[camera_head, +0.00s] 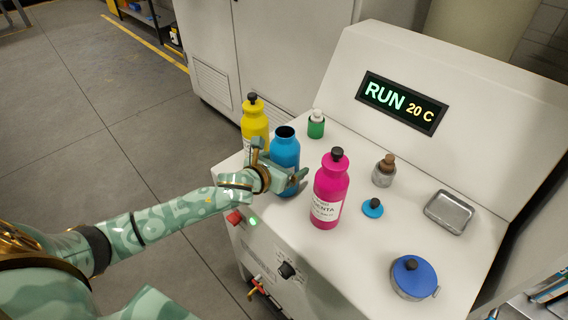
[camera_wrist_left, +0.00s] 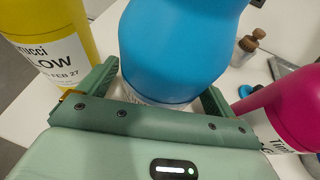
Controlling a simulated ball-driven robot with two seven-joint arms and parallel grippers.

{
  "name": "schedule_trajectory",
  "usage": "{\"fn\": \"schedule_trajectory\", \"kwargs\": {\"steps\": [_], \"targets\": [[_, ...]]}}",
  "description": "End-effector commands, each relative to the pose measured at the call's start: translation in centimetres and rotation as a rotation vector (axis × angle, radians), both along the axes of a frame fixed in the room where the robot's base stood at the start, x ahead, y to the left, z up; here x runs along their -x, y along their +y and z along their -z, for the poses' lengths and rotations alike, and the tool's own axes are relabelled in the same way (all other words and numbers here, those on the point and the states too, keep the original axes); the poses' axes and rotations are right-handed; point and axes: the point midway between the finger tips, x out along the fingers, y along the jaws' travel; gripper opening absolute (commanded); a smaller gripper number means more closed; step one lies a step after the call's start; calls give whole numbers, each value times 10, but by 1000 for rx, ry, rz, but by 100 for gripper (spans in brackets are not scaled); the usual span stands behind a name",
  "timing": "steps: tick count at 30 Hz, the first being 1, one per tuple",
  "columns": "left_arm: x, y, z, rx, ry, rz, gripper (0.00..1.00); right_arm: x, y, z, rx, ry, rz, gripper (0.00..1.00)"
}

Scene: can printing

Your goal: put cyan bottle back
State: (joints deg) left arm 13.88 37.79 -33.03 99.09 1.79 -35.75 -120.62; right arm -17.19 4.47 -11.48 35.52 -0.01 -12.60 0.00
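The cyan bottle (camera_head: 285,147) stands upright on the white machine top, between the yellow and magenta bottles. Its dark mouth is open, with no cap on it. My left gripper (camera_head: 280,174) is low at the bottle, with a finger on either side; the bottle also fills the middle of the left wrist view (camera_wrist_left: 175,50). Whether the fingers press on it or stand slightly apart is unclear. A small blue cap with a black knob (camera_head: 372,208) lies on the machine top, right of the magenta bottle. My right gripper is not in view.
The yellow bottle (camera_head: 254,122) is close on the left and the magenta bottle (camera_head: 331,188) close on the right. A green-and-white bottle (camera_head: 316,125), a brown-capped jar (camera_head: 384,171), a metal tray (camera_head: 449,212) and a blue-lidded pot (camera_head: 413,277) stand around. A display panel (camera_head: 402,103) reads RUN 20 C.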

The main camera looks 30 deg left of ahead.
Motion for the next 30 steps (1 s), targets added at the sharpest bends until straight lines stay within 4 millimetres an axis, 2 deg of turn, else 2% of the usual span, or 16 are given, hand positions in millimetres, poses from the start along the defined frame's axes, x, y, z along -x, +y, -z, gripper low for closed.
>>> {"fn": "schedule_trajectory", "kwargs": {"steps": [6, 8, 21, 25, 30], "targets": [[0, 0, -3, 0, 0, 0, 91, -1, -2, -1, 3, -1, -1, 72], [6, 1, -5, -1, 0, 0, 91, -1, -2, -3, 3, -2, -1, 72], [92, 13, -41, -1, 3, 0, 91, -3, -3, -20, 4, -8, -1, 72], [105, 15, -46, 0, 1, 0, 91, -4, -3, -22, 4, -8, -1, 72], [110, 16, -49, 1, -1, 0, 91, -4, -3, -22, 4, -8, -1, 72]]}}
